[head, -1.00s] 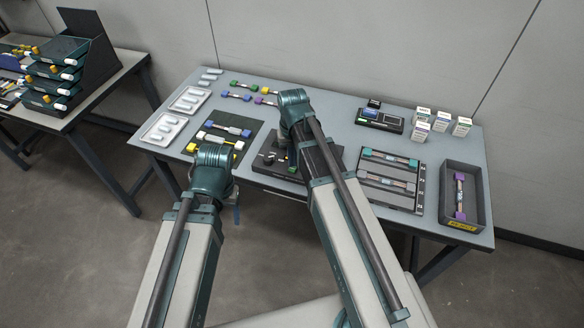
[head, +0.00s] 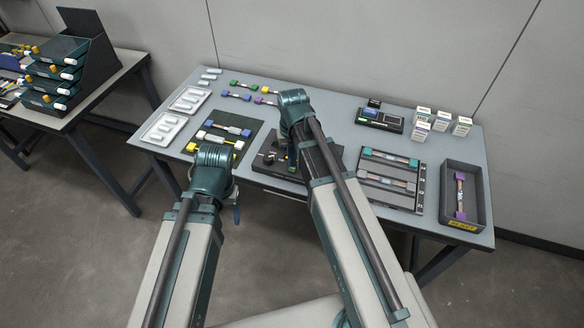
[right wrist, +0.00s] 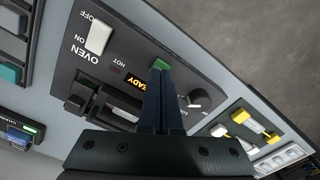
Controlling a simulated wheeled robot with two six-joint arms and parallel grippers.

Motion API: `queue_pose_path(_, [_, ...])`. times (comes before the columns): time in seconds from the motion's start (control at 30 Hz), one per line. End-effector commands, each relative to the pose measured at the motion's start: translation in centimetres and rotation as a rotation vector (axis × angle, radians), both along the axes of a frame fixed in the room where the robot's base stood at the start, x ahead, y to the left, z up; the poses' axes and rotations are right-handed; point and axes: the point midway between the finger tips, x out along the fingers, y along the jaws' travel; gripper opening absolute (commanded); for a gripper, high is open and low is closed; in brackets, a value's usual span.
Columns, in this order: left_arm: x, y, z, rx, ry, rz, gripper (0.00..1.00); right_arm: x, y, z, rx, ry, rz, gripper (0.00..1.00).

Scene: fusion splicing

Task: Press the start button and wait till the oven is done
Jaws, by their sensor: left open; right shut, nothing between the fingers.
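The dark oven unit (head: 268,163) sits at the table's front middle, partly behind my right arm. In the right wrist view its panel (right wrist: 78,58) appears upside down, with a white ON/OFF rocker switch (right wrist: 98,38), a HOT lamp and an amber display (right wrist: 121,84) partly hidden, ending in "ADY". My right gripper (right wrist: 161,72) is shut and empty. Its tips are right at the green button (right wrist: 160,64); I cannot tell whether they touch it. My left gripper (head: 212,172) is open near the table's front edge, its fingers mostly hidden by the wrist.
A dark mat (head: 247,126) with splice pieces lies left of the oven. A splice holder (head: 392,179) and a dark bin (head: 478,215) stand to the right. A knob (right wrist: 196,98) is beside the button.

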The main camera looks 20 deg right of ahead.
Motion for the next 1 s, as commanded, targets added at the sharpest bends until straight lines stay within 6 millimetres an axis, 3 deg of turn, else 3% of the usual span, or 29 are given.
queue_pose_path(1.0, [0.0,0.0,-1.5,0.000,0.000,0.000,0.70,0.0,0.0,-1.5,0.000,0.000,0.000,0.00])
